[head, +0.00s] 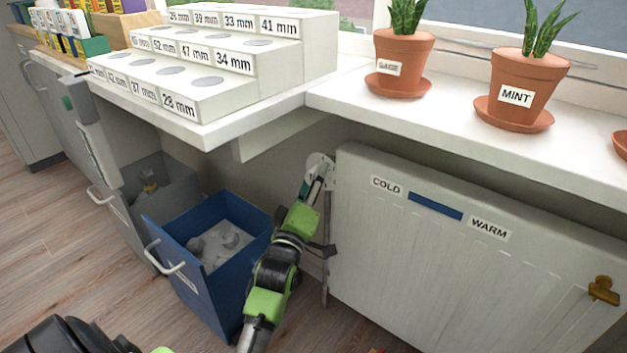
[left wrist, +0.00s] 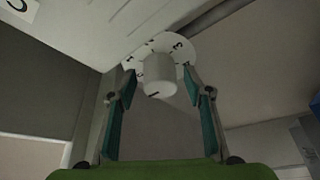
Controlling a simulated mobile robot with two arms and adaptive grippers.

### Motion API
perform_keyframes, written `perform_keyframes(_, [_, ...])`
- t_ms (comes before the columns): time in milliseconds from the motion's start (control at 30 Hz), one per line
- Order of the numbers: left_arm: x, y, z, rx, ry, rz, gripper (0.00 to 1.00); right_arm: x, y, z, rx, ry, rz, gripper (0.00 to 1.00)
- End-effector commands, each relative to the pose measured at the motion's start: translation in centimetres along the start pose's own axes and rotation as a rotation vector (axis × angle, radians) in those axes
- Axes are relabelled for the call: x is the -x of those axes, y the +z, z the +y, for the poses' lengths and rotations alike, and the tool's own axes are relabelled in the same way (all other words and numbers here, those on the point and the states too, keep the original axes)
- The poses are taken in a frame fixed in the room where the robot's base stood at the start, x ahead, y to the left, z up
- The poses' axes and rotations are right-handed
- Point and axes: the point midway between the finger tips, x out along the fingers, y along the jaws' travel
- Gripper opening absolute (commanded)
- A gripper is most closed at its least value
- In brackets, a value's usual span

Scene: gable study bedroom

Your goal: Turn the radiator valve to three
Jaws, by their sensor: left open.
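The radiator valve is a white round knob (left wrist: 159,75) in front of a white dial plate (left wrist: 172,46) with dark numbers. A 3 is readable at the plate's upper right; other marks are partly covered. A short dark mark shows low on the knob's face. In the head view the dial plate (head: 318,160) sits at the left end of the white radiator (head: 440,275), partly hidden by my gripper. My left gripper (head: 318,184) is open, its fingers on either side of the knob. I cannot tell whether they touch it. My right gripper is not seen.
A white sill (head: 500,150) with potted plants overhangs the radiator, close above the valve. A stepped white block (head: 220,90) stands on the worktop. A blue open bin (head: 180,265) and a grey bin (head: 135,215) stand at left. A brass fitting (head: 603,291) is at far right.

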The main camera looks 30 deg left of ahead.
Motion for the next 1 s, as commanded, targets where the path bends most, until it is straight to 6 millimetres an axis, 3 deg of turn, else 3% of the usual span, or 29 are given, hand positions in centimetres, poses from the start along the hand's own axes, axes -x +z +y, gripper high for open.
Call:
perform_keyframes(33, [0.01, 0.00, 0.00, 0.000, 0.000, 0.000, 0.41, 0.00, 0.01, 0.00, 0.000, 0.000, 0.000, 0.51])
perform_keyframes(167, [0.03, 0.00, 0.00, -0.001, 0.000, 0.000, 0.08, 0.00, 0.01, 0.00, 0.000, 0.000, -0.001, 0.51])
perform_keyframes(567, [0.03, 0.00, -0.04, -0.041, 0.018, 0.000, 0.08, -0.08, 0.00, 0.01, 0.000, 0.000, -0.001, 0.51])
perform_keyframes(1000, [0.01, 0.03, -0.17, -0.337, 0.152, 0.005, 0.08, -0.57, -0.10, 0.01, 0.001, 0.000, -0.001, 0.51])
